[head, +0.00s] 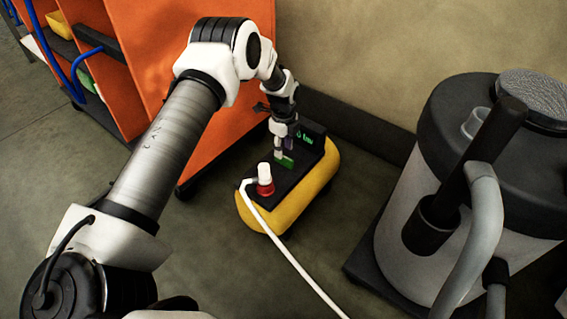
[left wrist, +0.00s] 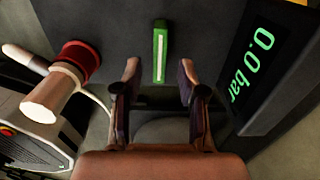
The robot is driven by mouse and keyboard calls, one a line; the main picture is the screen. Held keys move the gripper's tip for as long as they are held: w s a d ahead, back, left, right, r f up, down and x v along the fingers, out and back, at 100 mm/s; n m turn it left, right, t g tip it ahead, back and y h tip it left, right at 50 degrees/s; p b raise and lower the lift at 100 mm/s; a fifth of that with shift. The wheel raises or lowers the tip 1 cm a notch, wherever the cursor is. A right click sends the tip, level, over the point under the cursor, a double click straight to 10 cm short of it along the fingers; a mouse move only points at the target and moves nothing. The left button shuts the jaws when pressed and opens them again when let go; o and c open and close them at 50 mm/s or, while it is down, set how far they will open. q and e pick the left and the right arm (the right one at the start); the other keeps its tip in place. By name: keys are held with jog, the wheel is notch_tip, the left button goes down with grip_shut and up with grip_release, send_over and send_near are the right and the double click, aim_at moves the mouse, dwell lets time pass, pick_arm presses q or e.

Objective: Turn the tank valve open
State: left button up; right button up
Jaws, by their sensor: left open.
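The yellow tank (head: 285,214) with a dark top stands on the floor. Its valve handle is a green bar with a white stripe (left wrist: 160,50), and its green also shows in the head view (head: 287,163). My left gripper (head: 281,153) points down over the tank top by the handle. In the left wrist view its fingertips (left wrist: 159,72) are apart, one on each side of the handle's line, with the handle just ahead of them and no contact visible. The display (left wrist: 254,62) reads 0.0 bar. My right gripper is out of view.
A red coupling (head: 265,187) with a white plug and hose (head: 293,262) sits on the tank's near end, beside the handle. An orange cabinet (head: 225,100) stands behind left. A large grey-and-black canister machine (head: 405,215) stands right.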

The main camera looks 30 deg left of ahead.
aim_at(284, 156)
pick_arm(q)
notch_tip(284, 156, down, 5)
jog(key=shift+r+b, duration=0.1)
jog(key=shift+b, duration=0.65)
grip_shut()
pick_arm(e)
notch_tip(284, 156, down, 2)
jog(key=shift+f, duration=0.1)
pick_arm(q)
jog(key=shift+r+n, duration=0.15)
jog(key=shift+n, duration=0.15)
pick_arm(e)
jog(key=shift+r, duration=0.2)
pick_arm(q)
jog(key=n+p, duration=0.2)
jog(key=n, duration=0.1)
jog(key=shift+p, duration=0.4)
jog(key=n+p, duration=0.2)
jog(key=n, duration=0.2)
jog(key=n+p, duration=0.1)
jog(key=n, duration=0.5)
jog(key=n+p, duration=0.1)
jog(key=n, duration=0.3)
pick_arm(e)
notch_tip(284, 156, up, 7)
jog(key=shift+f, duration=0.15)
pick_arm(q)
jog(key=shift+n, duration=0.3)
